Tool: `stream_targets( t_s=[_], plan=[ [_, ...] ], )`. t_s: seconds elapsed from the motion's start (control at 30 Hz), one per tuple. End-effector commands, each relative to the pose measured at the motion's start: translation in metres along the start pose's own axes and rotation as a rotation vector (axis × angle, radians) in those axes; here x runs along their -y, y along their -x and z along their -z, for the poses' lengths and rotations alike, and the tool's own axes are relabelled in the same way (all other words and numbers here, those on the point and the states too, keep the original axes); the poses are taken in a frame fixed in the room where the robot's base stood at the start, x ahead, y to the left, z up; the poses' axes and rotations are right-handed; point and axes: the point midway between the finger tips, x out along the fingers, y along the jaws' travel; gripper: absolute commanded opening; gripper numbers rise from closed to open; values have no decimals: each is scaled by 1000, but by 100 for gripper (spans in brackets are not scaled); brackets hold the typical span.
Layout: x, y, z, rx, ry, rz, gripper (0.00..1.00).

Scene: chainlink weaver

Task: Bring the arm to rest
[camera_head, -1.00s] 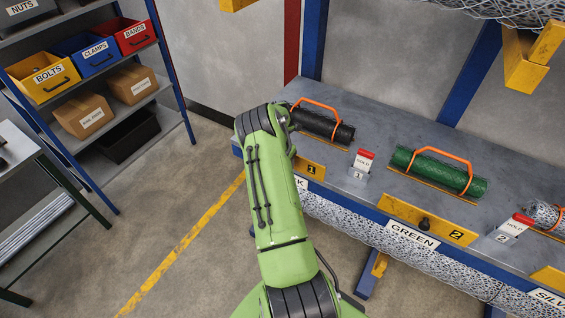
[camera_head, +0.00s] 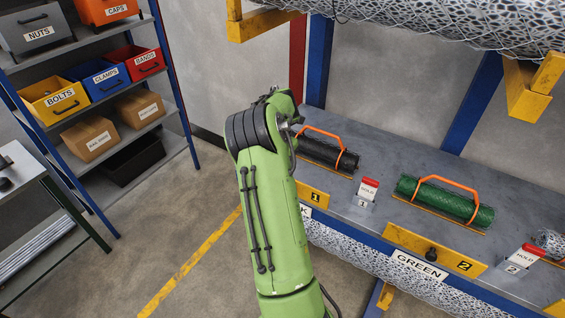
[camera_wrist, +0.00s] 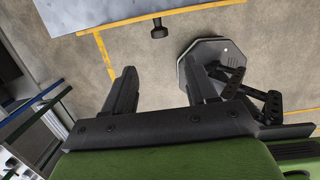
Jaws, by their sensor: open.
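My green arm (camera_head: 275,215) rises in the middle of the head view, bent at a dark ribbed joint near the top. My gripper (camera_wrist: 160,88) shows in the wrist view with its two dark fingers apart and nothing between them. Below it lies bare concrete floor. In the head view the gripper is hidden or not clearly visible behind the arm's upper end.
A bench (camera_head: 408,160) at right bears a black mesh roll (camera_head: 322,151) and a green mesh roll (camera_head: 440,198). A shelf rack (camera_head: 172,142) with labelled bins stands at left. A yellow floor line (camera_head: 190,266) crosses open floor. A grey octagonal plate (camera_wrist: 206,52) is on the floor.

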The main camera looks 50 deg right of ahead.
Motion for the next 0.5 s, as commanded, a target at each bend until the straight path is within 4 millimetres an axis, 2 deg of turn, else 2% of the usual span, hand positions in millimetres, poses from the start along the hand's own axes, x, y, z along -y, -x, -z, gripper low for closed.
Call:
stream_targets(
  t_s=[0.5],
  plan=[
    [-2,3,1,1,-9,-6,57]
  ],
)
